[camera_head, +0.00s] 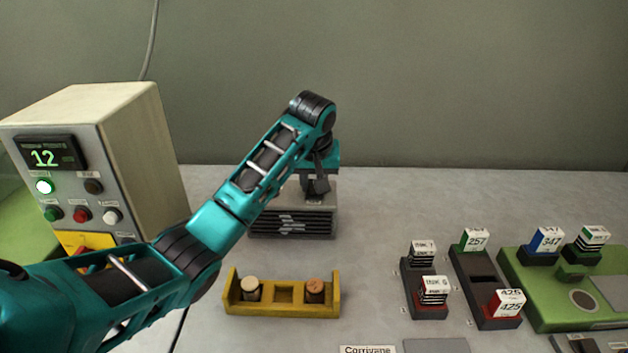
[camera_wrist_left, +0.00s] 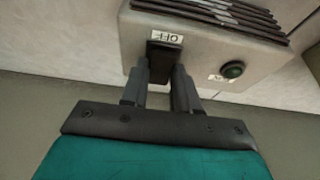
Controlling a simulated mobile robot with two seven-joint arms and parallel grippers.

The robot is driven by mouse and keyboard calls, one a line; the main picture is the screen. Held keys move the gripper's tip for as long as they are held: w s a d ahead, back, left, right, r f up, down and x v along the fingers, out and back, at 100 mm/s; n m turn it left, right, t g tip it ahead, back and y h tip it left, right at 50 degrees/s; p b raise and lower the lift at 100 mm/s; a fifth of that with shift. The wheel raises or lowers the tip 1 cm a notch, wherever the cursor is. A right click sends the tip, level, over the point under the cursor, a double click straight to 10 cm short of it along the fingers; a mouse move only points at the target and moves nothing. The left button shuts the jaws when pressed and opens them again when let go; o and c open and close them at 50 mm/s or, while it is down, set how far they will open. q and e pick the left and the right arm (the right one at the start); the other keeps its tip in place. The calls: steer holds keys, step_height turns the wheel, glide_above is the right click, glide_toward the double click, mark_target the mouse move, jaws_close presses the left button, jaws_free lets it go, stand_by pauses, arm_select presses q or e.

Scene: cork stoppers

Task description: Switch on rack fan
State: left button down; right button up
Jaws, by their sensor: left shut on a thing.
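The rack fan (camera_head: 292,222) is a grey box with dark slats on its front, standing at the back middle of the table. My left gripper (camera_head: 318,188) is over its top. In the left wrist view the fan's housing (camera_wrist_left: 205,50) appears upside down. My left gripper (camera_wrist_left: 158,88) is shut on a small black switch (camera_wrist_left: 161,58), with a finger on each side of it. An OFF label (camera_wrist_left: 165,36) lies beside the switch. A dark green round lamp or button (camera_wrist_left: 232,70) is on the same face, with a small label near it. My right gripper is not in view.
A beige control box (camera_head: 110,150) with a display reading 12, a lit lamp and several buttons stands at left. A yellow rack (camera_head: 284,304) holds two corks in front of the fan. Several labelled blocks sit on holders (camera_head: 478,285) at right.

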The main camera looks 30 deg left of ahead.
arm_select(q)
steer(key=shift+w+a+r+g+h, duration=0.1)
steer(key=shift+w+g+h, duration=0.2)
steer(key=shift+g, duration=0.35)
steer(key=shift+w+a+r+g+h, duration=0.1)
steer(key=shift+g+h, duration=0.25)
steer(key=shift+g, duration=0.25)
steer(key=shift+w+a+g+h, duration=0.15)
steer(key=shift+g+h, duration=0.2)
steer(key=shift+g, duration=0.3)
steer(key=c, duration=0.8)
jaws_free()
steer(key=shift+c, duration=0.2)
step_height(320, 180, up, 7)
steer(key=shift+f, duration=0.15)
step_height(320, 180, up, 6)
